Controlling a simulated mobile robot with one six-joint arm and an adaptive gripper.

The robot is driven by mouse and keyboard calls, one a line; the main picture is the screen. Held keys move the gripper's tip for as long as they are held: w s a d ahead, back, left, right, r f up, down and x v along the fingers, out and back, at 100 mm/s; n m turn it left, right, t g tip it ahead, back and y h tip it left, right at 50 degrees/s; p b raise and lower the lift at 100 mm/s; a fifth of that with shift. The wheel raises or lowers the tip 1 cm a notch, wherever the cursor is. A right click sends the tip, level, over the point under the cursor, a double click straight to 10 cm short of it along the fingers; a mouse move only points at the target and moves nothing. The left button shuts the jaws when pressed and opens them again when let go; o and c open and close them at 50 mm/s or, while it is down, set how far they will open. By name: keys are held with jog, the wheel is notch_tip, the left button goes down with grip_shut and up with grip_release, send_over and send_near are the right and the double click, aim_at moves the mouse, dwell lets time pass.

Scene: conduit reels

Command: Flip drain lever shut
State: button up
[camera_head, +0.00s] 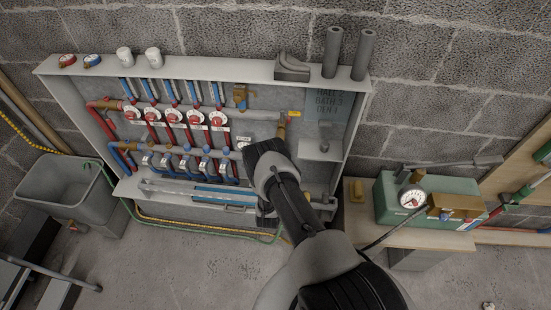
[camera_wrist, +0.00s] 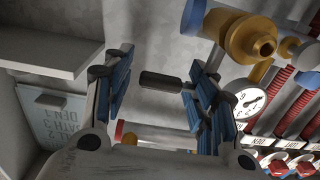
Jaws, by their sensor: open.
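In the wrist view, a short dark cylindrical grip (camera_wrist: 160,80) on a thin metal stem shows between the fingers; it looks like the drain lever's handle. My gripper (camera_wrist: 165,60) is open, one blue-padded finger on each side of the grip. A gap shows at the left finger; whether the right finger touches the stem I cannot tell. A brass fitting (camera_wrist: 250,38) with a blue part is beyond the right finger. In the head view my arm covers the lever and most of the gripper, at the lower right of the manifold cabinet (camera_head: 210,68).
Red and blue pipes with white-and-red dials (camera_head: 172,116) fill the cabinet's left and middle. A grey shelf (camera_head: 320,151) and a label plate (camera_head: 333,104) are close by on the right. A green box with a gauge (camera_head: 395,190) stands on a bench. A grey sink (camera_head: 65,185) is left.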

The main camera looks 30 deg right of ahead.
jog(key=v, duration=1.2)
dwell(0.5)
